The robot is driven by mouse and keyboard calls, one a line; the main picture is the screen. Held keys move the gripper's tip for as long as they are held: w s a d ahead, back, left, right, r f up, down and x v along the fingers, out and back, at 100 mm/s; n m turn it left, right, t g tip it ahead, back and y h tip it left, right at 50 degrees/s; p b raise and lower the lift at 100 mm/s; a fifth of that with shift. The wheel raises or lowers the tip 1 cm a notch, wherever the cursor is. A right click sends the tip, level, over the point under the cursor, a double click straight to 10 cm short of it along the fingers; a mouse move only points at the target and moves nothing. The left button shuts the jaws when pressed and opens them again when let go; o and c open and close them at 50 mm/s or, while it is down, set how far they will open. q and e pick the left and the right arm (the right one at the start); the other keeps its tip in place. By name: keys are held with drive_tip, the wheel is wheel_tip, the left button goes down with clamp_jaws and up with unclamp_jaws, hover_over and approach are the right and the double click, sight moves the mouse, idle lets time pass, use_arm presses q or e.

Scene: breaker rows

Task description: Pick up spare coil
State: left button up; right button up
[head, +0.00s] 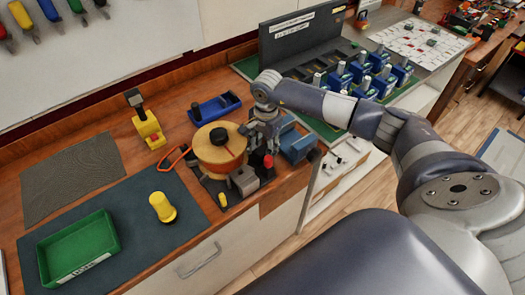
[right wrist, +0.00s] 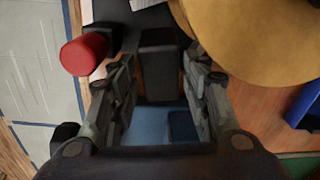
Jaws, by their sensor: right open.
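My right gripper (head: 262,138) points down just right of a round orange-tan disc (head: 215,165) with a black knob on top. In the right wrist view its fingers (right wrist: 162,100) are apart, with a black block (right wrist: 160,62) between or below them; I cannot tell which. The disc (right wrist: 265,35) fills the upper right there. I cannot tell for sure which of these is the spare coil. My left gripper is not in view.
A red knob (right wrist: 83,55) is close to my fingers. A blue block (head: 298,148) stands right of the gripper. A green tray (head: 78,252) and a yellow-black tool (head: 148,125) are left. Blue breakers (head: 361,68) stand behind. The mat's middle (head: 125,205) is clear.

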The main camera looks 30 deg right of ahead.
drive_tip(key=c, duration=1)
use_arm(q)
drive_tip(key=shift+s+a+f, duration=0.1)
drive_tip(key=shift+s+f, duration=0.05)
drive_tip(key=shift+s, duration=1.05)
use_arm(e)
drive_tip(key=shift+o, duration=0.2)
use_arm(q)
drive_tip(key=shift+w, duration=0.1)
use_arm(e)
drive_tip(key=shift+w, duration=0.1)
